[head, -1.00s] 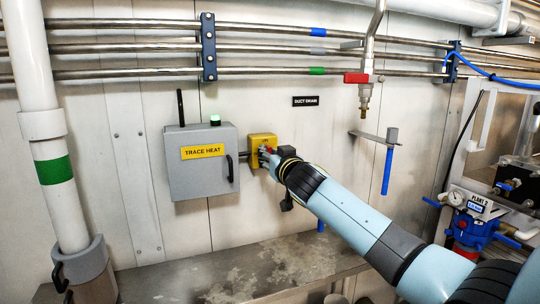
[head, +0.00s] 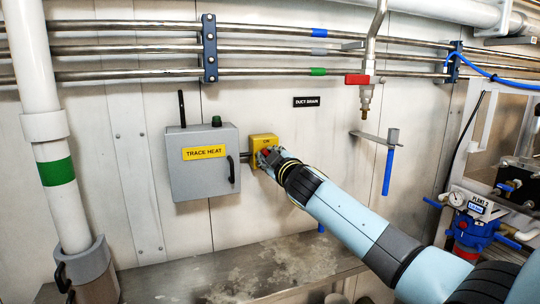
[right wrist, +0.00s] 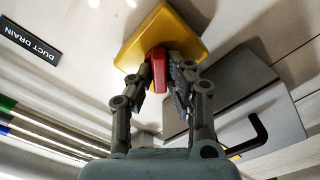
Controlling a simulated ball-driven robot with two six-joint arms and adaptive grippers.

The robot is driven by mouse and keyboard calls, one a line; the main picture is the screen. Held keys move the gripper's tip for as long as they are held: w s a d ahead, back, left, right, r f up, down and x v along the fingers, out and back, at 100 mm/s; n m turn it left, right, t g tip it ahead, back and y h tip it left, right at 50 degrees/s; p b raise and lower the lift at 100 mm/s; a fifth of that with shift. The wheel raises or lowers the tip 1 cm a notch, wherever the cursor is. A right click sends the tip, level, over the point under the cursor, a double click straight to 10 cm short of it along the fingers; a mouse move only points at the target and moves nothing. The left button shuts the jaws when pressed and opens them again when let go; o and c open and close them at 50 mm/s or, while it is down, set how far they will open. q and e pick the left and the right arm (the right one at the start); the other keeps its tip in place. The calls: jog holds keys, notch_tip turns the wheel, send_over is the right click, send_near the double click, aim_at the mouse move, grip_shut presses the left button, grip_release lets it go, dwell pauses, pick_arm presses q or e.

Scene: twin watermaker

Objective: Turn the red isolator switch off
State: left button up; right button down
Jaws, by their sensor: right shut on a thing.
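The yellow isolator box (head: 258,139) is on the wall just right of the grey trace heat box (head: 190,180). Its red switch handle (head: 265,153) is mostly hidden by my right gripper (head: 265,158). In the right wrist view the red handle (right wrist: 158,68) stands out from the yellow box (right wrist: 150,28), between the two fingers of my right gripper (right wrist: 160,78), which is shut on it. The small green lamp (head: 216,121) on top of the trace heat box is dark. My left gripper is not in view.
A duct drain sign (head: 306,101) is above right of the isolator. A tap with a red handle (head: 357,79) and a blue lever (head: 388,172) are farther right. Pipes cross the wall above. A metal ledge (head: 240,272) runs below.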

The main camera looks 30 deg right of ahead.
jog(key=n, duration=0.3)
jog(key=n+p, duration=0.1)
jog(key=n, duration=0.4)
jog(key=shift+a+f+n, duration=0.1)
jog(key=shift+f+n, duration=0.15)
jog(key=shift+n, duration=0.05)
dwell(0.5)
jog(key=c, duration=1.3)
grip_release()
jog(key=shift+s, duration=0.1)
jog(key=v, duration=1.1)
jog(key=shift+s+a, duration=0.2)
jog(key=shift+s, duration=0.2)
